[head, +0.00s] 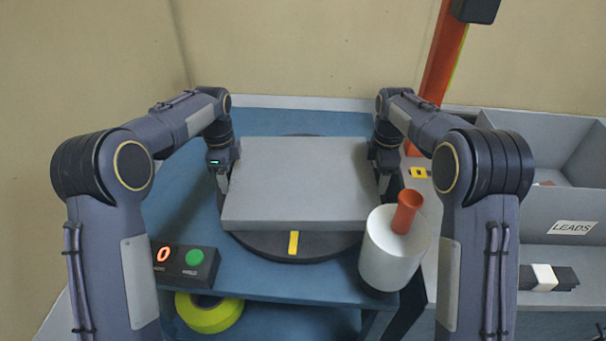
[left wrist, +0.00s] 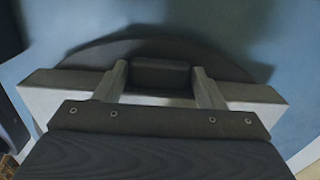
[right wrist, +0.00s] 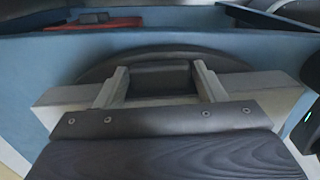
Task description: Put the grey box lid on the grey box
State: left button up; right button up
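A wide, flat grey slab, which I take as the grey box lid (head: 298,180), is level over a dark round turntable (head: 262,246). My left gripper (head: 222,180) is at its left side and my right gripper (head: 382,178) at its right side. In the left wrist view, the fingers flank a dark block (left wrist: 160,75) at the slab's edge, with no clear gap. The right wrist view shows the same around another dark block (right wrist: 160,80). No separate grey box shows under the slab; I cannot tell whether the slab rests on one.
A white cylinder (head: 388,262) with an orange-red piece (head: 407,212) stands close to the slab's front right corner. A button box (head: 187,264) is at front left, above a yellow-green roll (head: 210,312). Grey bins labelled LEADS (head: 572,228) and an orange post (head: 440,60) are right.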

pick_arm(q)
jog(key=c, duration=0.7)
pick_arm(e)
jog(key=c, duration=0.7)
pick_arm(q)
jog(key=shift+c, duration=0.2)
pick_arm(e)
jog(key=shift+c, duration=0.2)
